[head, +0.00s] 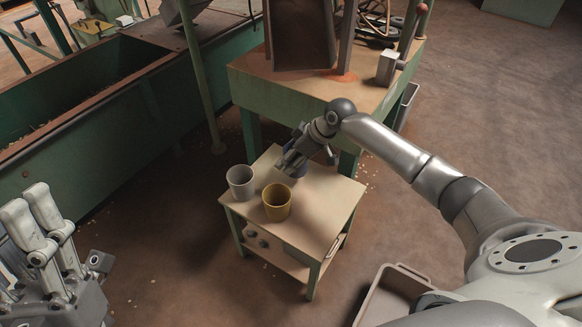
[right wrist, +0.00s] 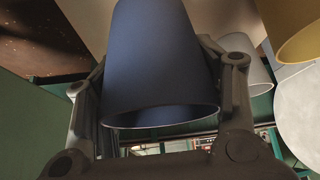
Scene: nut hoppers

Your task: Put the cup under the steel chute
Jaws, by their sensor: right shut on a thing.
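My right gripper (head: 290,160) is over the back of a small side table (head: 318,208). In the right wrist view it is shut on a dark blue cup (right wrist: 160,60), with a finger on each side. In the head view the gripper mostly hides this cup. A grey cup (head: 240,182) and a yellow cup (head: 277,204) stand upright on the side table, in front of the gripper. A dark metal-looking chute (head: 303,38) hangs over the green bench behind. I cannot tell whether it is the steel one. My left gripper (head: 38,215) is empty at lower left, its fingers apart.
The green bench (head: 262,82) stands behind the side table, with a small metal block (head: 387,67) at its right. A long green trough (head: 85,140) runs along the left, with another grey chute (head: 182,10) above. A tray (head: 402,270) is at front right.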

